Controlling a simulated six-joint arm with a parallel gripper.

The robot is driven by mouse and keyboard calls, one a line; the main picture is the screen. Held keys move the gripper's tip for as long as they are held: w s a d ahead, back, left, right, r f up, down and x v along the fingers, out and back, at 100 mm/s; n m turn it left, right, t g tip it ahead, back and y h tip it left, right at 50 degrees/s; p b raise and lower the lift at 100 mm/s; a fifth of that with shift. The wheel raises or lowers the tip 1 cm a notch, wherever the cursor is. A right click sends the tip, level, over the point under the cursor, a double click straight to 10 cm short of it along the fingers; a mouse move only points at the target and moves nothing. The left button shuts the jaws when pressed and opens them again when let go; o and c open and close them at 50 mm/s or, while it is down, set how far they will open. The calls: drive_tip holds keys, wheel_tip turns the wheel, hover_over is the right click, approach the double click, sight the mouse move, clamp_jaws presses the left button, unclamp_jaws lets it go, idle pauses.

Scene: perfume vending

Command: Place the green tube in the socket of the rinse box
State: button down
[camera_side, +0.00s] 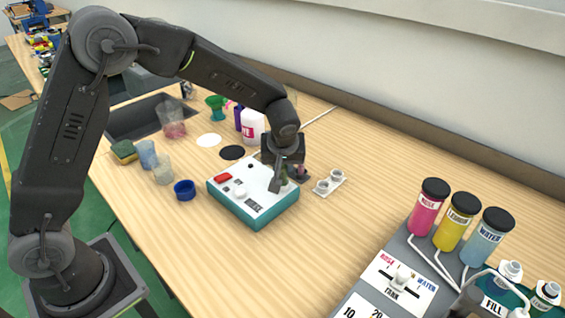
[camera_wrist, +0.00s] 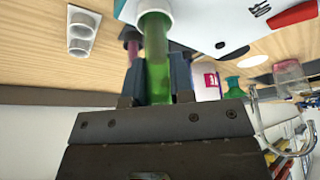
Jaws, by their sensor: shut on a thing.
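The green tube (camera_wrist: 156,50) is between the fingers of my gripper (camera_wrist: 158,72), which is shut on it. In the wrist view its far end meets a white ring-shaped socket (camera_wrist: 166,9) on the rinse box (camera_wrist: 205,20); how deep it sits I cannot tell. In the side view the rinse box (camera_side: 235,193) has a white top, teal sides, a red button and a white knob. My gripper (camera_side: 283,180) is over its back right corner, pointing down. Only a little of the green tube (camera_side: 284,181) shows there, mostly hidden by the fingers.
A pink tube (camera_side: 301,172) stands just right of my gripper. A white two-hole holder (camera_side: 329,182) is farther right. Bottles (camera_side: 252,125), a green funnel (camera_side: 215,104), cups and a blue dish (camera_side: 185,190) stand left and behind. The table in front of the box is clear.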

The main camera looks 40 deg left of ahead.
drive_tip(key=shift+f, duration=0.15)
drive_tip(key=c, duration=1)
unclamp_jaws()
drive_tip(key=v, duration=1.2)
drive_tip(key=shift+r, duration=0.25)
drive_tip(key=s+a+r+m+h, duration=0.1)
drive_tip(key=s+a+r+m, duration=0.15)
drive_tip(key=s, duration=0.35)
drive_tip(key=s+a+r+m+h, duration=0.1)
drive_tip(key=s+r, duration=0.3)
drive_tip(key=s, duration=0.1)
drive_tip(key=s+a+f+m+t+h, duration=0.1)
drive_tip(key=s+m, duration=0.4)
drive_tip(key=s, duration=0.8)
drive_tip(key=shift+s+f+t, duration=0.2)
drive_tip(key=shift+f+t, duration=0.05)
drive_tip(key=shift+t, duration=0.45)
drive_tip(key=shift+a+m, duration=0.1)
drive_tip(key=shift+m, duration=0.15)
